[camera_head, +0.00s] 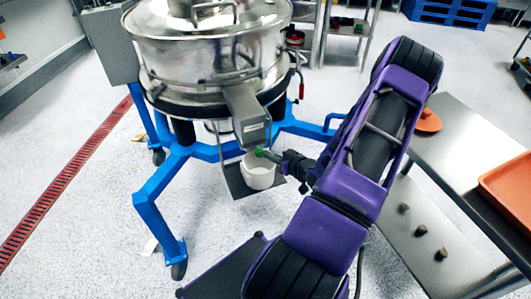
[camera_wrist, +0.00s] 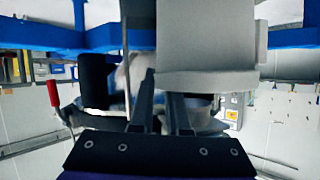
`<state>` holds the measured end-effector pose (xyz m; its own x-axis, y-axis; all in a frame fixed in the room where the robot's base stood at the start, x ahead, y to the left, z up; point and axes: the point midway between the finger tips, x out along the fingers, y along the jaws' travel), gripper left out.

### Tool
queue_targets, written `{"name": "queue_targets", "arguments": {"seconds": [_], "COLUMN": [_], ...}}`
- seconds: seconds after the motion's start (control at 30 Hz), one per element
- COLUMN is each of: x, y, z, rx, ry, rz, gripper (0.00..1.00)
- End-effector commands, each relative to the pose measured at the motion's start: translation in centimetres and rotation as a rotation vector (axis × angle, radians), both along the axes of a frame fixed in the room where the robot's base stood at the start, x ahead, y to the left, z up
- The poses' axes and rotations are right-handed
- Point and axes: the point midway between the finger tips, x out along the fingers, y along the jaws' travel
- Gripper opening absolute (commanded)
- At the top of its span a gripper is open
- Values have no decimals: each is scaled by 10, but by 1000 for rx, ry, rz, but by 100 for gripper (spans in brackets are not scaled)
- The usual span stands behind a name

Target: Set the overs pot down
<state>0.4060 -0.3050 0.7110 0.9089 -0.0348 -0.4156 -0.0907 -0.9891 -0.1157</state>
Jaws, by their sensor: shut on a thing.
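The overs pot (camera_head: 260,174) is a small white pot below the sifter's grey outlet spout (camera_head: 246,116). In the head view it appears upright, over or on a dark plate (camera_head: 238,187) under the spout; I cannot tell whether it touches the plate. My gripper (camera_head: 266,154) reaches in from the right, with a green tip at the pot's rim, and is shut on the pot. In the wrist view the two dark fingers (camera_wrist: 163,90) point towards the spout (camera_wrist: 205,55). A pale rim (camera_wrist: 203,103) shows behind them; the fingers hide part of it.
The steel sifter (camera_head: 205,50) stands on blue legs (camera_head: 152,200) around the plate. A steel table (camera_head: 450,135) at right bears an orange tray (camera_head: 512,190) and an orange lid (camera_head: 428,120). Several small dark pieces lie on its lower shelf (camera_head: 405,240).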

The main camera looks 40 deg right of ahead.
Motion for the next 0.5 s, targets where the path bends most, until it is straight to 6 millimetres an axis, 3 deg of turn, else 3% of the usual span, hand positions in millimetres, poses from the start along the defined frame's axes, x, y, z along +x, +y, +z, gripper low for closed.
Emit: {"name": "queue_targets", "arguments": {"seconds": [0.2,0.3,0.5], "x": [40,37,37], "y": [0,-1,-1], "z": [0,-15,-15], "rx": [0,2,-1], "ry": [-3,0,-1], "rz": [4,0,1], "gripper": [0,0,0]}}
